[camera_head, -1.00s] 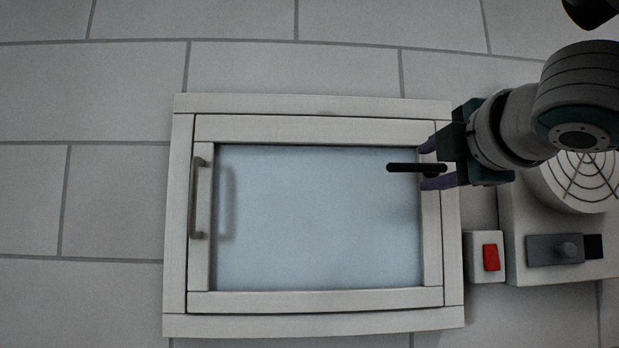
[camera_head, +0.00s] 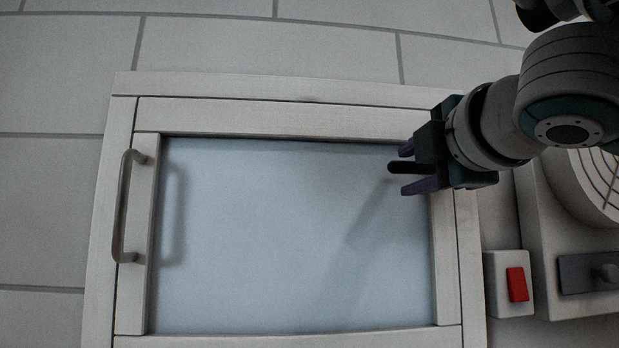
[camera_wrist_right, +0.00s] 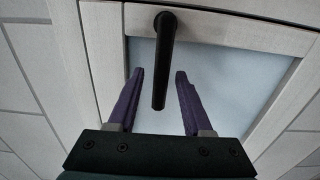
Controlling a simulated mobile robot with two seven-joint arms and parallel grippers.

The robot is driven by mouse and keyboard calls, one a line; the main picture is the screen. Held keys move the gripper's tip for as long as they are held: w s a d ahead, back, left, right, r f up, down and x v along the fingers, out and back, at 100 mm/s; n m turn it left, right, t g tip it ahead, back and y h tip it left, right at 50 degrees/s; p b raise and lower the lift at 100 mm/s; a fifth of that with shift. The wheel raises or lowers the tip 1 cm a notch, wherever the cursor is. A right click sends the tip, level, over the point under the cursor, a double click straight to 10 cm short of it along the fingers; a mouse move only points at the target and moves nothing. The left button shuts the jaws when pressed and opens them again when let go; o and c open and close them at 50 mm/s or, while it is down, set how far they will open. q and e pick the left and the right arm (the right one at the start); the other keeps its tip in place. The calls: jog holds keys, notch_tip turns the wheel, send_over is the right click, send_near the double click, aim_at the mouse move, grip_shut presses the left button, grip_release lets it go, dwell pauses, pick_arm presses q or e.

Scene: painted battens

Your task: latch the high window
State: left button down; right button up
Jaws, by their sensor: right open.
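The window (camera_head: 290,240) has a pale wooden frame and a bluish pane, and its sash lies within the outer frame. A black latch lever (camera_wrist_right: 165,50) is fixed at the frame in the right wrist view, with its free end reaching over the pane. Its tip also shows in the head view (camera_head: 394,168). My right gripper (camera_head: 406,169) is open, with its purple fingers on either side of the lever. In the right wrist view a gap shows between the lever and each finger. The lever's pivot is hidden behind my gripper in the head view. My left gripper is not in view.
A grey bar handle (camera_head: 122,207) stands out from the window's left side. At right are a white switch box with a red rocker (camera_head: 517,284), a grey slide bolt or knob plate (camera_head: 590,273) and a round grille (camera_head: 600,180). The tiled wall at left is clear.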

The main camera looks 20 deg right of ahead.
jog(key=shift+s, duration=0.1)
grip_shut()
dwell(0.3)
dwell(1.0)
